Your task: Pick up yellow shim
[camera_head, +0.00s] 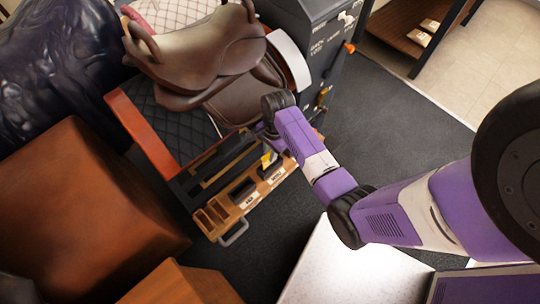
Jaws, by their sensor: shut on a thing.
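A small yellow piece, the yellow shim (267,158), shows just below the end of my arm. My gripper (268,146) is at the shelf front, beneath the brown saddle (200,55), and is shut on the yellow shim. The fingers are small and partly hidden by the wrist, so the exact grip is hard to see. Below it is a wooden shim tray (212,231) with slots, dark pieces and white labels. I cannot tell whether the shim is clear of the tray.
A red-edged stand (142,135) with a dark quilted pad holds the saddle. A grey cabinet (318,40) stands behind it on the right. Brown leather-like blocks (85,200) fill the left. A white surface (345,265) is below my arm. Dark floor (400,125) at right is open.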

